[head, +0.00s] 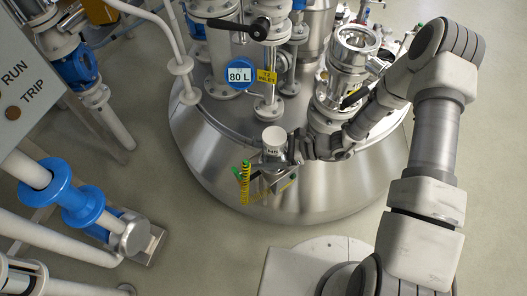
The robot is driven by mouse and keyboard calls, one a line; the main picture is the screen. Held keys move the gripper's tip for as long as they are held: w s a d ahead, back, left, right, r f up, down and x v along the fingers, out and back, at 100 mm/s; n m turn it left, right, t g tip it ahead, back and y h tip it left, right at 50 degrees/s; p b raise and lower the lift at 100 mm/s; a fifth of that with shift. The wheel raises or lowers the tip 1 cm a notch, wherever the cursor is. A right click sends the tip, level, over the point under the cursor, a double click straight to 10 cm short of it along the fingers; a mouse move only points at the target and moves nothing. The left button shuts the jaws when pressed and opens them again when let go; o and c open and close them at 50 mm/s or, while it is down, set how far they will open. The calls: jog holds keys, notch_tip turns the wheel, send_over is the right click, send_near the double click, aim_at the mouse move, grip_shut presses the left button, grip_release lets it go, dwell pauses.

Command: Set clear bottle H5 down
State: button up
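A small pale cylindrical bottle with a light round top and a dark-lettered label, which I take to be clear bottle H5 (274,141), is in front of the large steel vessel (330,195) in the head view. The lettering is too small to read surely. My gripper (287,152) reaches in from the right and appears shut on the bottle, which looks roughly upright. The fingertips are small and partly hidden. Whether the bottle's base touches anything is unclear.
Floor (200,255) is clear in front.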

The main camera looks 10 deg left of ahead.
jog(key=shift+r, duration=0.3)
jog(key=p+v, duration=0.3)
jog(key=v, duration=0.9)
jog(key=shift+f, duration=0.15)
jog(key=shift+d, duration=0.1)
